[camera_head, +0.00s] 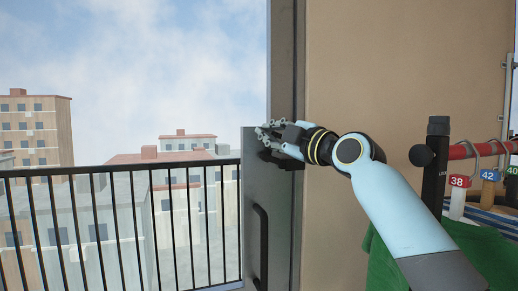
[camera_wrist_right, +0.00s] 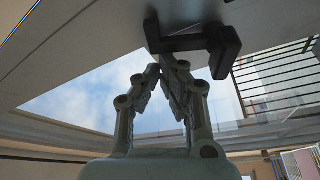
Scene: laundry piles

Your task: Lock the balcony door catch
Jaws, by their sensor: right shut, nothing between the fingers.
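My right gripper (camera_head: 268,138) reaches left to the edge of the balcony door, beside the dark frame post (camera_head: 284,60). Its fingers are together with nothing between them. In the right wrist view, the fingertips (camera_wrist_right: 166,66) meet just below a dark angular fitting (camera_wrist_right: 228,48), which looks like the door catch. I cannot tell whether they touch it. In the head view, the gripper largely hides the fitting. The grey door panel (camera_head: 252,190) carries a dark vertical pull handle (camera_head: 262,245) below the gripper. My left gripper is out of view.
A black balcony railing (camera_head: 120,169) and buildings show at left, beyond the opening. A tan wall (camera_head: 410,60) stands behind my right arm. At right are a red rail (camera_head: 475,149) with numbered tags and green cloth (camera_head: 495,255) close under my arm.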

